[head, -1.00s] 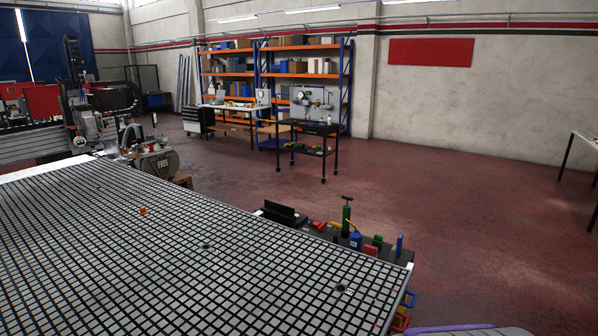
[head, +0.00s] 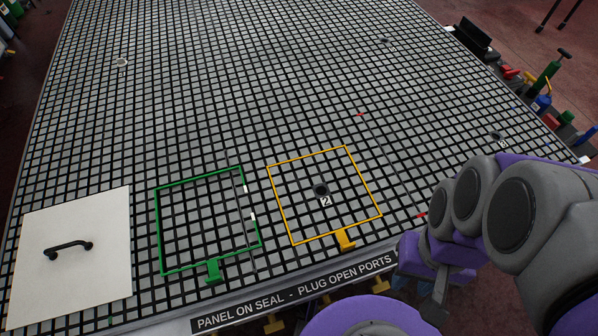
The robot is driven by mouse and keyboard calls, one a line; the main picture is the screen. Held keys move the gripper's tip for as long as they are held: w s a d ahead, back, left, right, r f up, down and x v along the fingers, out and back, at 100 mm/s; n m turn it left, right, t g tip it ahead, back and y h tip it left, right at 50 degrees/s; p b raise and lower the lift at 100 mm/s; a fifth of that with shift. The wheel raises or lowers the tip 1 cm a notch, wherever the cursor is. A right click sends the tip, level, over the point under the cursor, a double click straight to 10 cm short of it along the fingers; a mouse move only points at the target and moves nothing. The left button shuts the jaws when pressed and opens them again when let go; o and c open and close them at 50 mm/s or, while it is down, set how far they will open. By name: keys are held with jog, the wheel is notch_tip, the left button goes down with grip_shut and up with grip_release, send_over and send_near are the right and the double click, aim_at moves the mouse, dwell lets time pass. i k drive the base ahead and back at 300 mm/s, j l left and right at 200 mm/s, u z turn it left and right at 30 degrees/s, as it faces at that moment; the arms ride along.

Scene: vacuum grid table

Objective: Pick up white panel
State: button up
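The white panel (head: 95,225) lies flat on the gridded vacuum table (head: 230,70) at its near left corner. A black bar handle (head: 68,248) stands on the middle of the panel. My arm is folded at the right of the head view. My gripper (head: 437,298) seems to show in part at the lower right, beyond the table's front edge and far to the right of the panel. Its fingers are not clear, and nothing shows held in it.
A green frame outline (head: 157,235) lies right of the panel. An orange frame outline (head: 280,205) surrounds a dark port (head: 321,190) marked 2. A front label strip (head: 290,291) reads "PANEL ON SEAL - PLUG OPEN PORTS". Tools, including a green pump (head: 545,78), line the right edge.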

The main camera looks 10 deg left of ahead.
aim_at(74, 257)
jog(key=u, duration=2.8)
